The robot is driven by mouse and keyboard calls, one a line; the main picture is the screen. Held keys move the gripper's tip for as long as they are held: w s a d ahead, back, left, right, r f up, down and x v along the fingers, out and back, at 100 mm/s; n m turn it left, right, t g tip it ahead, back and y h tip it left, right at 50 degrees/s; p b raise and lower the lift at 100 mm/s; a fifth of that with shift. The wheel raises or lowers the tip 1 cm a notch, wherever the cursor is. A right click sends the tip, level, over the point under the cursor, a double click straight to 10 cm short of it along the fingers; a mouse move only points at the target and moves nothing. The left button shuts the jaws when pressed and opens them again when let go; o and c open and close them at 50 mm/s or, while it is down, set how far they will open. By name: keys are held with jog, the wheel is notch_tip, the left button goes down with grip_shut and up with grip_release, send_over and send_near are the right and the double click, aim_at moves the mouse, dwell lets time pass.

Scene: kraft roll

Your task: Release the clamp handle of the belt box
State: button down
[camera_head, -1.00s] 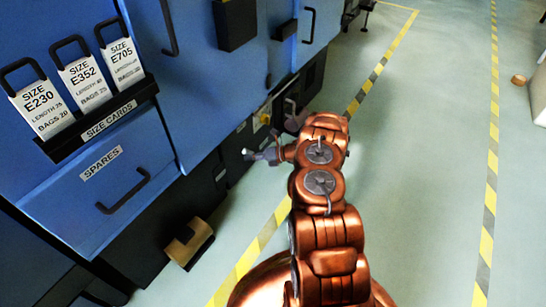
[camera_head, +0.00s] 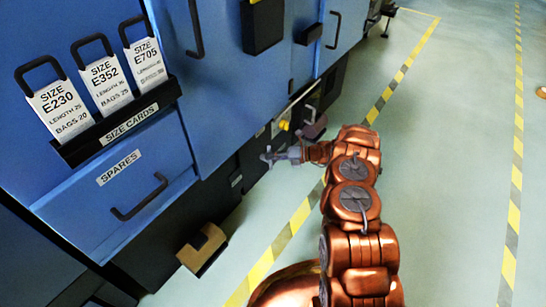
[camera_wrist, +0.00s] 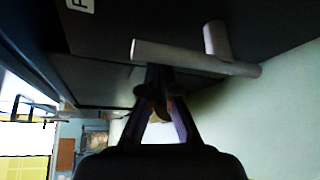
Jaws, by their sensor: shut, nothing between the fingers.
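A grey T-shaped bar handle (camera_wrist: 195,57), which looks like the clamp handle, sticks out from a dark panel (camera_wrist: 110,30) in the wrist view. My gripper (camera_wrist: 155,92) is shut and empty, its fingertips just below the bar in the picture. I cannot tell whether they touch it. In the head view my gripper (camera_head: 275,157) is low beside the dark base of the blue machine (camera_head: 230,80). The handle cannot be told apart from the fingers there.
A yellow part (camera_head: 284,125) and a grey lever lie just above my gripper. A drawer marked SPARES (camera_head: 119,167) and a kraft-coloured block (camera_head: 202,248) are to the left. Open floor (camera_head: 450,150) with yellow-grey tape lines lies to the right.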

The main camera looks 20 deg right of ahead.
jog(key=shift+w+d+r, duration=0.2)
jog(key=shift+w+d, duration=0.05)
jog(key=shift+d, duration=0.3)
jog(key=shift+s+a, duration=1.6)
jog(key=shift+a, duration=0.15)
jog(key=f+p+v, duration=0.2)
jog(key=p+v, duration=0.1)
jog(key=v, duration=0.6)
jog(key=shift+s+d+f, duration=0.2)
jog(key=shift+d, duration=0.35)
